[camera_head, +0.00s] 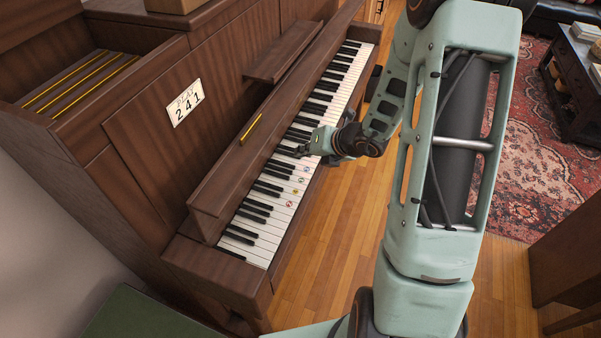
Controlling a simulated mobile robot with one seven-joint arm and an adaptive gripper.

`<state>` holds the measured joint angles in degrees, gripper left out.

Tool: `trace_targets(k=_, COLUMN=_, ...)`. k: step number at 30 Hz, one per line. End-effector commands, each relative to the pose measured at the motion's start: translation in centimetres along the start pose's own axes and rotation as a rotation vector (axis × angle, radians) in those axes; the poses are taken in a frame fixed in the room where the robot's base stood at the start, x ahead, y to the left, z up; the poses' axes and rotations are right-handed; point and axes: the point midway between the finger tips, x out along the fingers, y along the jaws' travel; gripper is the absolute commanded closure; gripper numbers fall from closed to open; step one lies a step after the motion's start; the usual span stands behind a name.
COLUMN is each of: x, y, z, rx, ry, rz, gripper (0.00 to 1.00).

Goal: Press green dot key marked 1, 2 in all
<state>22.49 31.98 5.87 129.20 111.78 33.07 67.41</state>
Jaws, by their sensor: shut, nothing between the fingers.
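The upright piano's keyboard (262,222) runs diagonally through the middle of the camera_head view. Several white keys near its middle carry small coloured dots. A red dot (290,204) is the nearest, and the others follow it up the keyboard towards my gripper. The dots are too small for me to read their numbers or to tell surely which one is green. My gripper (303,151) is shut and empty, over the keys just beyond the visible dots. I cannot tell whether its tips touch a key, and it may hide keys beneath it.
A card (185,102) reading "PLAY 2 4 1" is on the piano's front panel. The raised fallboard with a yellow strip (251,129) and a music ledge (283,52) stand behind the keys. Open wooden floor (322,240) lies before the piano. A patterned rug (540,150) and dark table are at right.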

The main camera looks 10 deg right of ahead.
Motion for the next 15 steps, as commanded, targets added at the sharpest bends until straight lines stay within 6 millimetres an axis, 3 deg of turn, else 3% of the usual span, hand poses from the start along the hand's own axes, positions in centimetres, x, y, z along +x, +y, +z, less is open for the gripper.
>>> trace_targets(k=15, x=0.36, y=-0.27, z=-0.17, rx=0.016, ry=-0.003, rz=0.0, gripper=1.0)
